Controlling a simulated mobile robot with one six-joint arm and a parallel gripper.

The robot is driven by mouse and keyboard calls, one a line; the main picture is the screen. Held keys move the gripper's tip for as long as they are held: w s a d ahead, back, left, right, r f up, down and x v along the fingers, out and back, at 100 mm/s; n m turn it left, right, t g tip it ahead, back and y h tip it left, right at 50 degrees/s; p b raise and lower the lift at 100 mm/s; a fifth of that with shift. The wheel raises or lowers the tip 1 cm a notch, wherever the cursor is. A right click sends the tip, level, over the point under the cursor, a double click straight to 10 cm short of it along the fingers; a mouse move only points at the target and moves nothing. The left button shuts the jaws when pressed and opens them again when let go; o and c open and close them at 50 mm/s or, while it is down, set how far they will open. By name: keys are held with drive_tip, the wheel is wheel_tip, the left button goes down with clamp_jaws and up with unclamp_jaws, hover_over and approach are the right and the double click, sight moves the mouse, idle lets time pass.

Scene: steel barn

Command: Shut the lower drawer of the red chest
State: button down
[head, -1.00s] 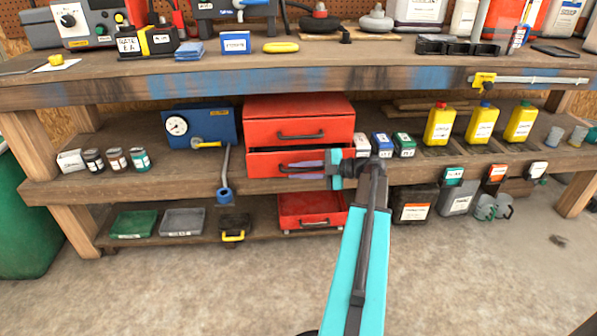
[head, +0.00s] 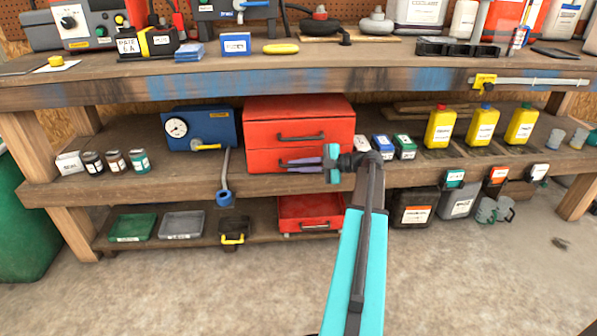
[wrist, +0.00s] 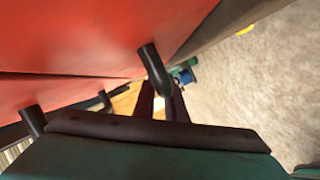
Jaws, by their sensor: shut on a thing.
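The red chest (head: 300,106) stands on the middle shelf under the bench. Its upper drawer (head: 263,133) is shut. Its lower drawer (head: 260,160) looks flush or nearly flush with the chest, with no dark gap above its front. My gripper (head: 290,163) reaches in from the right and is shut on the lower drawer's handle. In the wrist view my fingers (wrist: 160,103) are at the dark handle (wrist: 153,66), close to the red front (wrist: 75,45). My gripper hides the right part of the lower drawer front in the head view.
A blue gauge case (head: 205,131) and a blue-ended tool (head: 224,190) lie left of the chest. Small boxes (head: 383,146) and yellow bottles (head: 440,128) stand right. A red tray (head: 310,226) sits on the shelf below. The floor in front is clear.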

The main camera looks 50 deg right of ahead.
drive_tip(key=shift+w+d, duration=0.15)
drive_tip(key=shift+d, duration=0.1)
drive_tip(key=c, duration=2.1)
unclamp_jaws()
drive_tip(key=p+v, duration=0.4)
drive_tip(key=v, duration=1)
drive_tip(key=shift+a, duration=0.1)
